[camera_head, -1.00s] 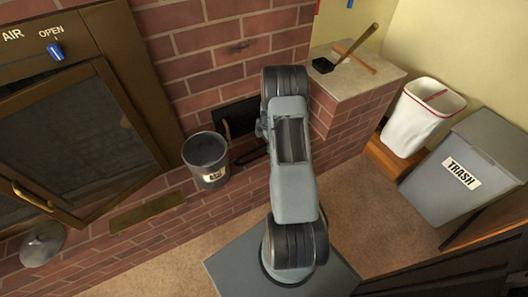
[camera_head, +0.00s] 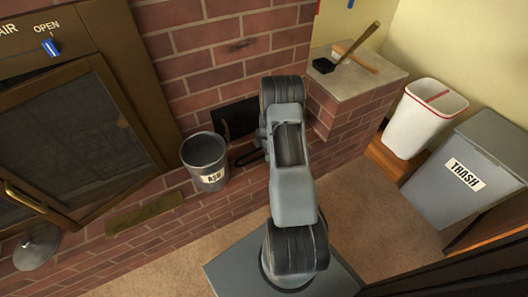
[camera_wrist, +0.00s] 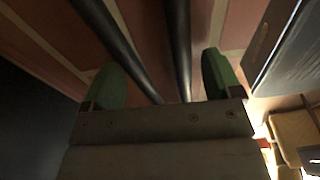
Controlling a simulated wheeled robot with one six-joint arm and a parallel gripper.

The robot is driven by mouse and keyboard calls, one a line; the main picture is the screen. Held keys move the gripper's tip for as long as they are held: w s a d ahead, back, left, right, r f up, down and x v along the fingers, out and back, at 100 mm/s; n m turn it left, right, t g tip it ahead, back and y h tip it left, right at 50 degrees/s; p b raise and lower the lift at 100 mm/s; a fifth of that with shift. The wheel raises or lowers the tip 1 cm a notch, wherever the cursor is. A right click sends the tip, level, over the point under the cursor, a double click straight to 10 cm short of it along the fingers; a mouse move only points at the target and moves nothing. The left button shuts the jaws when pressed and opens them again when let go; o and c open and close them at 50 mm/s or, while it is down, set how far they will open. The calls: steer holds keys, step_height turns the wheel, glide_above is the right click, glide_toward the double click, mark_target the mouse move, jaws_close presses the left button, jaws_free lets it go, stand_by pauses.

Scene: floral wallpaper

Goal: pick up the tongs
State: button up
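The tongs show in the wrist view as two long dark rods (camera_wrist: 179,50) that run down from the top edge and draw together towards my gripper (camera_wrist: 163,75). My gripper has two green fingertips set wide apart. The rods' lower ends lie between the fingers in the picture; I cannot tell whether they touch. In the head view a dark curved piece, likely part of the tongs (camera_head: 249,157), shows on the brick ledge just right of the ash bucket (camera_head: 205,163). My arm hides the rest, and my gripper is hidden there.
A black panel (camera_head: 236,119) is set in the brick wall behind my arm. A brick pedestal (camera_head: 352,90) with a brush on top stands to the right. A white bin (camera_head: 424,122) and grey trash bin (camera_head: 460,178) stand further right. The fireplace door (camera_head: 70,140) is at left.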

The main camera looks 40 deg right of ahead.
steer(key=c, duration=0.9)
steer(key=shift+r, duration=0.1)
